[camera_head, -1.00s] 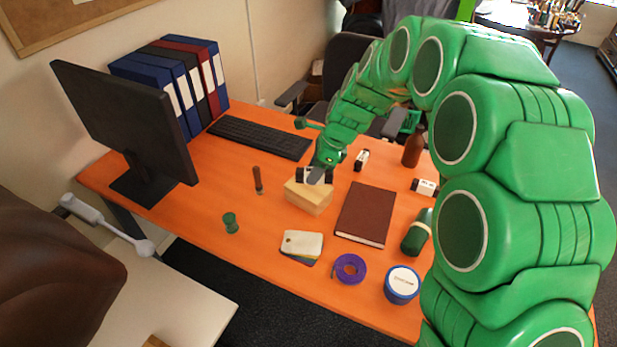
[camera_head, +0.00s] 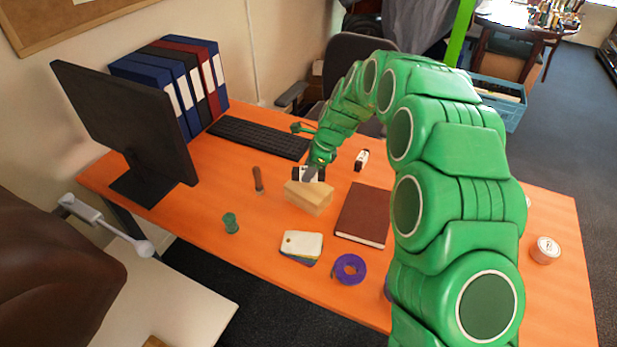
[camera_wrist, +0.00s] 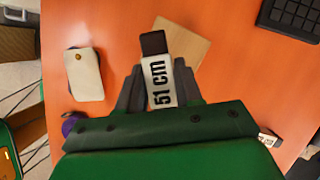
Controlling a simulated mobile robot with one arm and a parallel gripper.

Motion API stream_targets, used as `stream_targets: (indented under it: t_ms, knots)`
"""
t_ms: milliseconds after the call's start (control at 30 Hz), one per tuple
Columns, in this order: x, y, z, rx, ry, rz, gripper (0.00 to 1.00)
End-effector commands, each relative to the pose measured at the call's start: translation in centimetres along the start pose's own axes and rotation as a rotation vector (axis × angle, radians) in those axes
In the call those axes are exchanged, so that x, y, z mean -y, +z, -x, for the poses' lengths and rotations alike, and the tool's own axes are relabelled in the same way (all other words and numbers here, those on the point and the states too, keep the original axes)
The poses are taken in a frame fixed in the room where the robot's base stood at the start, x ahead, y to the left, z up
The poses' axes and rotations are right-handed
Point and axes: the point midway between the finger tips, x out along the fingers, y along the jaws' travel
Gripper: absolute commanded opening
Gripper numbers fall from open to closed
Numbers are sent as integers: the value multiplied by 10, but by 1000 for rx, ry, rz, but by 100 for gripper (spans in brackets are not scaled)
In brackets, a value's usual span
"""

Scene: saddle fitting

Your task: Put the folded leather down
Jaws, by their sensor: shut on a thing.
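The folded leather is a dark strip with a white label reading "51 cm". In the wrist view my gripper (camera_wrist: 160,92) is shut on the folded leather (camera_wrist: 154,43), with a dark finger on each side of the label. In the head view my gripper (camera_head: 309,172) holds the folded leather (camera_head: 299,173) at the back edge of a pale wooden block (camera_head: 308,198). The block also shows beyond the leather in the wrist view (camera_wrist: 190,42). I cannot tell whether the leather touches the block.
A brown book (camera_head: 362,215) lies right of the block, and another labelled roll (camera_head: 361,160) stands behind. A brown-handled tool (camera_head: 258,179), green spool (camera_head: 230,223), leather swatches (camera_head: 301,245) and purple tape (camera_head: 348,269) lie around the orange desk (camera_head: 190,205). The desk left of the block is partly clear.

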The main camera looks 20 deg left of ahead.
Motion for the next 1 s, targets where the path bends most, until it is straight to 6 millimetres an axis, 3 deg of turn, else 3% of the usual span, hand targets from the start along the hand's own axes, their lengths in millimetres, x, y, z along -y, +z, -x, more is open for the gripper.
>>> stream_targets:
  t_ms: [333, 767, 800, 933, 1000]
  knots:
    - [4, -12, -31, 0, -2, 1, 0]
    - [4, -14, -36, -1, -1, 0, 0]
    - [4, -14, -35, -1, -1, 1, 41]
    - [4, -14, -35, 0, 0, 1, 60]
    - [4, -14, -35, 0, 0, 0, 60]
